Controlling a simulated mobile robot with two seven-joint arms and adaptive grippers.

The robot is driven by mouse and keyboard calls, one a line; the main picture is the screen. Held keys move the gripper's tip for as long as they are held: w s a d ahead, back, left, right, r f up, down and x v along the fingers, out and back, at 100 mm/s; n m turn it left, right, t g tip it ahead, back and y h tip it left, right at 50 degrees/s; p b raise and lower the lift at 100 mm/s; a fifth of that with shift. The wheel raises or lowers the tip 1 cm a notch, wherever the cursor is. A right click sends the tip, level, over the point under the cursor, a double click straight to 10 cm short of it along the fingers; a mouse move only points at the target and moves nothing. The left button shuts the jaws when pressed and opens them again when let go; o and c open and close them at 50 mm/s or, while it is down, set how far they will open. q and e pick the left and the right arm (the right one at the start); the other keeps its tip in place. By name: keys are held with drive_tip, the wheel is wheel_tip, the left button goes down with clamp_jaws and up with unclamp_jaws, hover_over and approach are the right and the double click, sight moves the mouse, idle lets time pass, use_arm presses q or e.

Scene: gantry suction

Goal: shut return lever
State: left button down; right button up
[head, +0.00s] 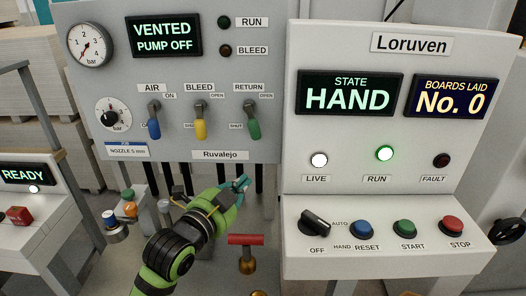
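The return lever (254,128) has a green handle and hangs down from its pivot on the grey panel, under the RETURN label. A SHUT label sits to the left of its handle and an OPEN label at its upper right. My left gripper (241,183) is below the lever and the panel's lower edge, with its teal fingertips pointing up. It is apart from the lever in the picture. The gap between its fingers is too small to judge. My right gripper is not in view.
The blue air lever (153,128) and yellow bleed lever (200,129) hang to the left on the same panel (190,70). The display reads VENTED, PUMP OFF. The white Loruven console (335,215) juts out at right. A red-handled valve (246,240) stands below my gripper.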

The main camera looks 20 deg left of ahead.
sight(257, 135)
use_arm(q)
wheel_tip(257, 135, up, 7)
drive_tip(key=w+m+t+h, duration=0.1)
drive_tip(key=w+m+t, duration=0.1)
drive_tip(key=p+x, duration=0.3)
drive_tip(key=x, duration=0.4)
drive_tip(key=shift+w, duration=0.3)
drive_tip(key=shift+w+d, duration=0.15)
drive_tip(key=shift+w, duration=0.5)
drive_tip(key=shift+m, duration=0.3)
drive_tip(key=m+p, duration=0.1)
drive_tip(key=a+m+g+p, duration=0.1)
drive_tip(key=p, duration=0.1)
drive_tip(key=shift+s+f, duration=0.2)
drive_tip(key=shift+a+f, duration=0.1)
drive_tip(key=shift+f, duration=0.15)
